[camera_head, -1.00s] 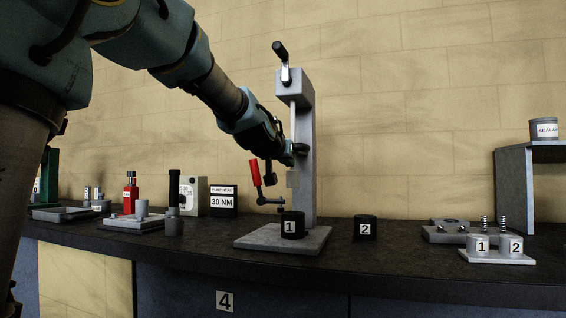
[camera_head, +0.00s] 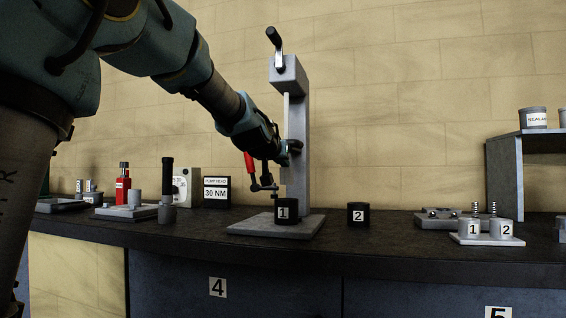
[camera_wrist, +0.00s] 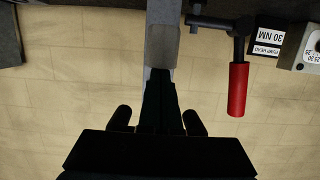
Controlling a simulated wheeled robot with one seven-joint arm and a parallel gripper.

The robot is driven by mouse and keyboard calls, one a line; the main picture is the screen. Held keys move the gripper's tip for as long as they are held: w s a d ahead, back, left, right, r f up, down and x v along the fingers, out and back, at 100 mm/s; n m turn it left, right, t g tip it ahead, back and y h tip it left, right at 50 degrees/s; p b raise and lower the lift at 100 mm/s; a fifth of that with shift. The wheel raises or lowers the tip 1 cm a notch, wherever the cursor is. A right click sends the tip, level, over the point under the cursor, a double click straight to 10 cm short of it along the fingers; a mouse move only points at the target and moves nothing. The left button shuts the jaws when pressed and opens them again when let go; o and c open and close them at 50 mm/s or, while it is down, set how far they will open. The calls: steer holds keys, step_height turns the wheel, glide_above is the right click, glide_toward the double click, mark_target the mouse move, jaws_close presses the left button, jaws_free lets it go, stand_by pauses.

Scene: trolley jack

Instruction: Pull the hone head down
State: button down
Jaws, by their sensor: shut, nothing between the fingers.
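A grey press-like stand (camera_head: 298,125) rises from a flat base plate (camera_head: 308,228) on the bench. Its top block (camera_head: 291,75) carries a crank lever with a black grip (camera_head: 273,37). A narrow lighter bar runs down its front; I cannot tell which part is the hone head. My gripper (camera_head: 292,148) is at the column's front, about mid-height, below the top block. In the wrist view my gripper (camera_wrist: 160,78) is shut and its tips overlap the grey column (camera_wrist: 162,45). Contact cannot be told. A black cylinder marked 1 (camera_head: 287,212) stands on the base plate below.
A red-handled lever (camera_head: 250,162) stands just left of the column, close to my gripper; it also shows in the wrist view (camera_wrist: 238,88). A black cylinder marked 2 (camera_head: 358,213) is to the right. A 30 NM sign (camera_head: 217,192) stands left.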

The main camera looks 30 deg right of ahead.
step_height(320, 180, down, 9)
steer(key=b, duration=0.6)
steer(key=shift+f+b, duration=0.2)
steer(key=shift+b, duration=0.2)
steer(key=shift+r, duration=0.1)
